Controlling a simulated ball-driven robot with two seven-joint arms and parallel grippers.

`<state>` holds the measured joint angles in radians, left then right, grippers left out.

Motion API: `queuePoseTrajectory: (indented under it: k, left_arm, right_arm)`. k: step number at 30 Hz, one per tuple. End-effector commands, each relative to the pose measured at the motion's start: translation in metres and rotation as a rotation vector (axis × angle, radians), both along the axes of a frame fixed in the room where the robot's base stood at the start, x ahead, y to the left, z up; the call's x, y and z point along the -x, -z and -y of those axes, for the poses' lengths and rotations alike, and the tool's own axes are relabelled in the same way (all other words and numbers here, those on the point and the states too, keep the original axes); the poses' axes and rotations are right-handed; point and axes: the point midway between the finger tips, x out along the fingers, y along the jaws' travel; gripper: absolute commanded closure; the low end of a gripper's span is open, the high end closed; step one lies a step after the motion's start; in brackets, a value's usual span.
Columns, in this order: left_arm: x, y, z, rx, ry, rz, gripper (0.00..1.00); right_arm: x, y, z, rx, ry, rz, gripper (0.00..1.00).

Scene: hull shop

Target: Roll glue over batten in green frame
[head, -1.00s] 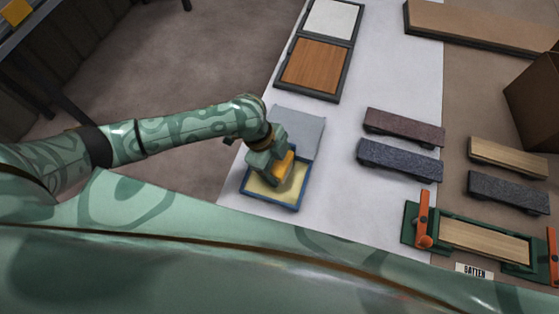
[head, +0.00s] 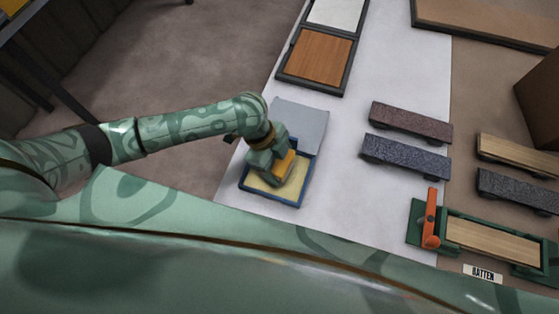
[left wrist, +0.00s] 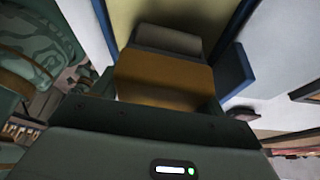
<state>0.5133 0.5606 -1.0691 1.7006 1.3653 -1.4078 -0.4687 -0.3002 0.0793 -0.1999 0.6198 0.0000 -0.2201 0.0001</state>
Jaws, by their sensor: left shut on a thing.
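My left gripper (head: 270,158) is shut on the orange handle (head: 284,166) of a glue roller and holds it over the blue tray (head: 272,201). In the left wrist view the orange handle (left wrist: 165,82) is between the jaws, with a grey roller (left wrist: 168,40) beyond it. Pale yellow glue (head: 292,188) lies in the tray; I cannot tell whether the roller touches it. The pale wood batten (head: 493,241) lies in the green frame (head: 431,253) at the lower right, with an orange clamp (head: 431,220) at its left end. My right gripper is out of view.
A label reading BATTEN (head: 482,273) lies in front of the frame. Framed panels (head: 318,62) lie behind the tray.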

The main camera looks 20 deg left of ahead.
Motion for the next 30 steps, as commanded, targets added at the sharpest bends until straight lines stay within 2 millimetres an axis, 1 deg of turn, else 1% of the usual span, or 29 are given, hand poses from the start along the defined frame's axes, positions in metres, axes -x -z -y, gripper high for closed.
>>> queuePoseTrajectory:
  k: [30]
  left_arm:
    - [0.0,0.01,0.0,0.001,0.001,0.0,0.68]
  right_arm:
    - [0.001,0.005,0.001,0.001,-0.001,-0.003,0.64]
